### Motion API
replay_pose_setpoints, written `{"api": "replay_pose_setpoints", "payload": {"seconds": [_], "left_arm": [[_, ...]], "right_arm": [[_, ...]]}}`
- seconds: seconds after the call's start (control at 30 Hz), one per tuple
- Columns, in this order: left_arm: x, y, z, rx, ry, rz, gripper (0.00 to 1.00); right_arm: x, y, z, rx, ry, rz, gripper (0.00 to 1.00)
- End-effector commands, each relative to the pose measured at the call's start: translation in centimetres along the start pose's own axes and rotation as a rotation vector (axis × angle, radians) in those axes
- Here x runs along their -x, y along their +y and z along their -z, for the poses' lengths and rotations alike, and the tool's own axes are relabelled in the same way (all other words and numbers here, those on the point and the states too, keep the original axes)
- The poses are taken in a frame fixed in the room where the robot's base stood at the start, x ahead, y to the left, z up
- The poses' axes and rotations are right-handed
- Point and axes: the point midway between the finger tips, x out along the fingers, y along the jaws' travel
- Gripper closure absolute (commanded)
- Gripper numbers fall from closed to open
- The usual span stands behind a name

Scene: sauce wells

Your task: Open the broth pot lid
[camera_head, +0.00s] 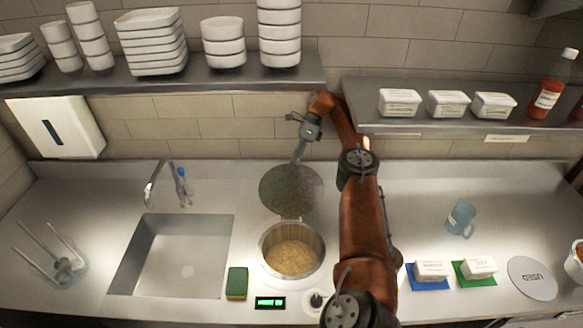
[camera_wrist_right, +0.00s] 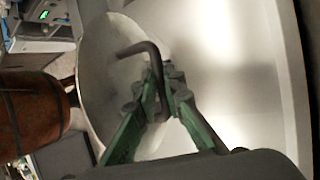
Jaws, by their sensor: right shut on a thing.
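The broth pot (camera_head: 265,262) is sunk in the counter, with yellowish broth showing inside. Its round dark lid (camera_head: 290,190) is raised behind the opening, near the pot's back rim, leaving the pot uncovered. My right gripper (camera_head: 298,158) is at the lid's far upper edge, its arm reaching in from the front right. In the right wrist view, the green fingers (camera_wrist_right: 166,78) are shut on the lid's bent dark handle (camera_wrist_right: 140,48), with the grey lid (camera_wrist_right: 95,75) beside them. My left gripper is not in view.
A sink (camera_head: 185,255) and faucet (camera_head: 153,185) lie left of the pot, with a green-yellow sponge (camera_head: 237,283) between. A knob (camera_head: 316,299) sits in front. A blue cup (camera_head: 460,217) and white tubs (camera_head: 431,270) stand right. Loaded shelves (camera_head: 190,88) run along the wall.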

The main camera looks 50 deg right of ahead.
Motion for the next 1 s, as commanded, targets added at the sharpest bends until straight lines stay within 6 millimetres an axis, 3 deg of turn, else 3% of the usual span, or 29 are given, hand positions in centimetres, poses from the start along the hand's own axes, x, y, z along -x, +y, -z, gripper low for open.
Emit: {"api": "replay_pose_setpoints", "payload": {"seconds": [0.03, 0.1, 0.13, 0.37, 1.0], "left_arm": [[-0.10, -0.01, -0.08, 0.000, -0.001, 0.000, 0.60], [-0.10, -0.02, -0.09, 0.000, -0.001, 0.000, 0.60], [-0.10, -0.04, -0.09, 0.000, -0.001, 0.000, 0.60], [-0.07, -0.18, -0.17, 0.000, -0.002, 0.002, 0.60], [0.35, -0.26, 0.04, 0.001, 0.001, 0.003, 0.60]], "right_arm": [[-0.48, -0.92, 0.66, -0.017, 0.014, 0.023, 1.00], [-0.47, -0.92, 0.65, -0.017, 0.014, 0.023, 1.00], [-0.46, -0.91, 0.66, -0.017, 0.014, 0.023, 0.89], [-0.36, -0.85, 0.56, -0.015, 0.012, 0.023, 0.73], [0.05, -0.32, -0.30, -0.005, 0.004, 0.023, 0.73]]}}
